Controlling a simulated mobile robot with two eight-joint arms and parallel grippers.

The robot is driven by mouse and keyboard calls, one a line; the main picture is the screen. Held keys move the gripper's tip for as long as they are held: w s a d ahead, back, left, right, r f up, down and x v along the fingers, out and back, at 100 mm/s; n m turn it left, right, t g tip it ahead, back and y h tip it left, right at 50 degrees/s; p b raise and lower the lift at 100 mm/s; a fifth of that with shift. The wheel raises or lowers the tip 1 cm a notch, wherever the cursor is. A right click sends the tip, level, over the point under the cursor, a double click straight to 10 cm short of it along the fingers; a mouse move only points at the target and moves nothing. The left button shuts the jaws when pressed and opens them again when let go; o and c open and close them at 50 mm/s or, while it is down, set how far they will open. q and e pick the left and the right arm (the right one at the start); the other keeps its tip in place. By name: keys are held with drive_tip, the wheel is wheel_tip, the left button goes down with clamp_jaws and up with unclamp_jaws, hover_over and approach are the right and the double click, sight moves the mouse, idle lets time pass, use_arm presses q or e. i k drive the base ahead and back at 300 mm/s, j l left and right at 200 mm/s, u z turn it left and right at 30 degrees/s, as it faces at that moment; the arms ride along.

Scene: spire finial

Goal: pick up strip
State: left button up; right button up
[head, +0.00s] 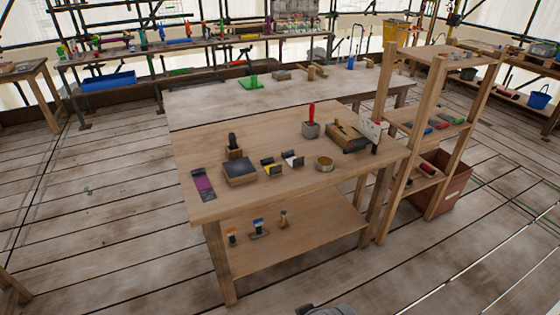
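A flat strip (203,183), purple in the middle with dark ends, lies near the left front corner of the wooden table (240,203). Its long side runs from back to front, and nothing covers it. Neither of my grippers shows in the head view. Only a small grey rounded piece, perhaps part of my own body, shows at the bottom edge.
A dark flat block (240,171) is right of the strip. A wooden shelf (440,62) stands at the right. Floor left is clear.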

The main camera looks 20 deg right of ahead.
sight(266, 163)
drive_tip(key=i+l, duration=0.15)
drive_tip(key=i, duration=0.6)
drive_tip(key=i+l+z, duration=0.15)
drive_tip(key=i, duration=0.6)
